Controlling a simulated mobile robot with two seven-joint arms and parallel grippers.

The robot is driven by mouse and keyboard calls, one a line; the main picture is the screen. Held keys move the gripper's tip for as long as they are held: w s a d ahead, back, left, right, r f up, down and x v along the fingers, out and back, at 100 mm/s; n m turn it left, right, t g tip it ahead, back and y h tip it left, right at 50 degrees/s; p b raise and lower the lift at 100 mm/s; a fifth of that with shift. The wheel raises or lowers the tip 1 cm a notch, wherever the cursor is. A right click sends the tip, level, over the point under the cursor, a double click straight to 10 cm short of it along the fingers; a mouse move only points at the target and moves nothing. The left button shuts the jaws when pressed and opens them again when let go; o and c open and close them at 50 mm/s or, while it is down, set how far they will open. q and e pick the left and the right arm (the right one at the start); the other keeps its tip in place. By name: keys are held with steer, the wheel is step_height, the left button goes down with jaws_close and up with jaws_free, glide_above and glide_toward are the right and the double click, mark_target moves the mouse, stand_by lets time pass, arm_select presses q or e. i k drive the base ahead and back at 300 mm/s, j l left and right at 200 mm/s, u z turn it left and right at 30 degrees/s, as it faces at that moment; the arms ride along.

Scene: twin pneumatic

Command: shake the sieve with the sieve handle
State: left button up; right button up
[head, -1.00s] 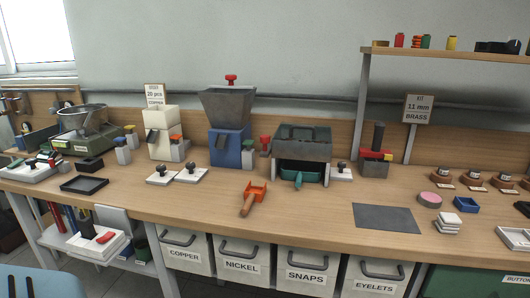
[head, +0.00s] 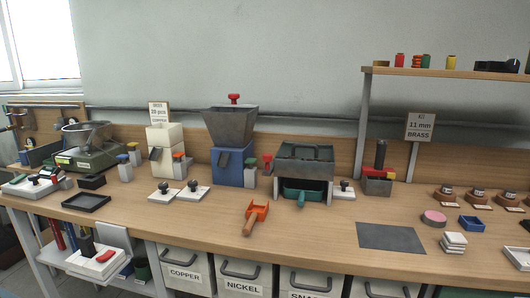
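What looks like the sieve (head: 288,163) is a grey box on pale legs near the back of the bench, right of centre. Neither of my grippers is in view, so nothing of mine touches the sieve.
A blue machine with a grey hopper (head: 231,124) stands left of the sieve. An orange scoop (head: 257,212) lies in front. A grey mat (head: 390,237) lies front right. A shelf (head: 450,74) overhangs the right back.

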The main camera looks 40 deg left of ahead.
mark_target(267, 158)
steer(key=u, duration=2.1)
steer(key=i+l, duration=0.1)
steer(key=i, duration=0.35)
steer(key=i+l, duration=0.15)
steer(key=i, duration=0.35)
